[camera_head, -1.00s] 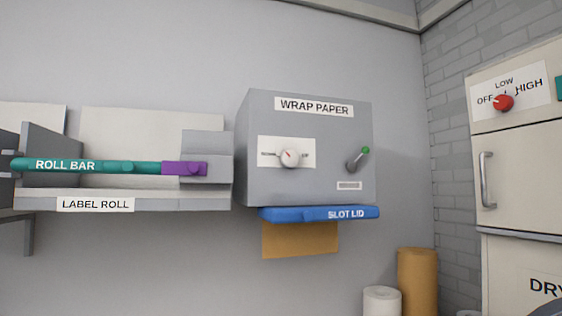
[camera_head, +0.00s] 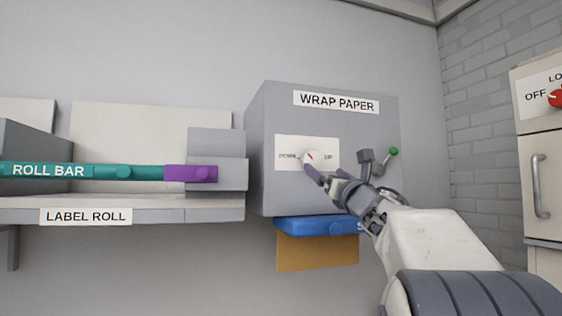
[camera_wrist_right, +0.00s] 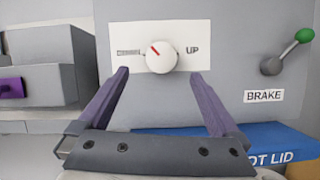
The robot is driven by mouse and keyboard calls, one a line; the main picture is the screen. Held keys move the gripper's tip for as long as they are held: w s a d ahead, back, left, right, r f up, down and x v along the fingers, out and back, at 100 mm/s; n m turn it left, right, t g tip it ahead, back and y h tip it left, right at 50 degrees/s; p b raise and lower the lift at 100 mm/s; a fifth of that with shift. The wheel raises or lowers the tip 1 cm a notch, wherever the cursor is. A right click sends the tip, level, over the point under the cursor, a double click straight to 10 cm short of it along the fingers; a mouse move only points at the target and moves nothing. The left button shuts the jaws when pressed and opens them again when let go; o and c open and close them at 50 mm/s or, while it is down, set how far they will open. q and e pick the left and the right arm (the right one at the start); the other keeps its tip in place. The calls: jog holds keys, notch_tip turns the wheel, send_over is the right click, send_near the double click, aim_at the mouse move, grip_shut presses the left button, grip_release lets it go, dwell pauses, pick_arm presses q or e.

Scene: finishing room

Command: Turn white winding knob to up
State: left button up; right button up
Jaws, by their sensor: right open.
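The white winding knob (camera_head: 310,156) sits on a white plate on the front of the grey wrap paper box (camera_head: 288,200). In the right wrist view the knob (camera_wrist_right: 161,56) is round, and its red mark points to the upper left, not at the UP label on its right. My right gripper (camera_head: 323,173) is just in front of the plate, a little below the knob. In the right wrist view my right gripper (camera_wrist_right: 158,80) is open, its two purple fingers apart on either side below the knob, holding nothing. My left gripper is not in view.
A brake lever with a green tip (camera_wrist_right: 304,36) is right of the knob. A blue slot lid (camera_head: 310,225) juts out below the box, with brown paper (camera_head: 318,252) hanging under it. The label roll shelf (camera_head: 160,208) stands left.

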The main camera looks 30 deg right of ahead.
aim_at(314, 162)
jog(key=p+x, duration=0.4)
jog(key=x, duration=0.4)
jog(key=shift+s+d+p, duration=0.1)
jog(key=shift+d+p, duration=0.05)
jog(key=shift+p, duration=0.2)
jog(key=shift+w+d+r+p, duration=0.1)
jog(key=shift+w+p, duration=0.25)
jog(key=shift+w, duration=0.3)
jog(key=shift+c, duration=0.3)
